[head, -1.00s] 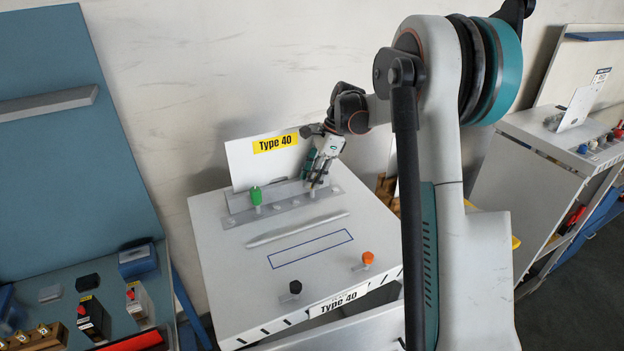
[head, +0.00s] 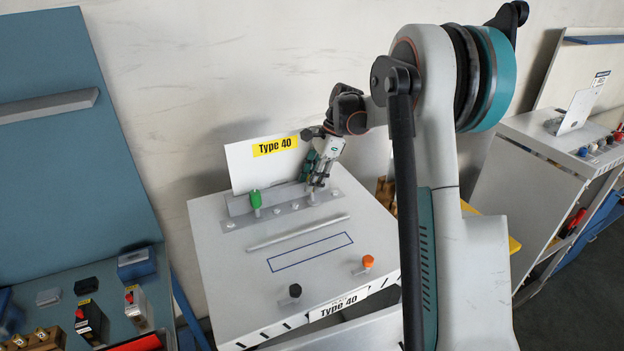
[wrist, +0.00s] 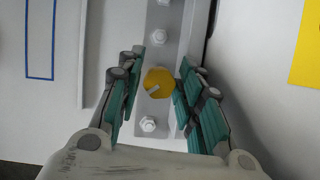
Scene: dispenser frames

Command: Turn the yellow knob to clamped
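The yellow knob (wrist: 158,82) shows in the wrist view, between my gripper's teal-padded fingers. A light grey mark on it points to the lower left. My gripper (wrist: 160,72) is open around the knob. The right finger is very near or touching the knob's edge; a small gap shows at the left finger. In the head view my gripper (head: 317,184) points down at the right part of the grey rail (head: 285,214) on the white Type 40 box. The knob is hidden behind the fingers there. I see no readable clamped label.
A green knob (head: 255,198) stands on the same rail to the left. Several bolts line the rail. A black knob (head: 295,290) and an orange knob (head: 367,262) sit at the box's front. An upright Type 40 panel (head: 245,168) stands close behind the rail.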

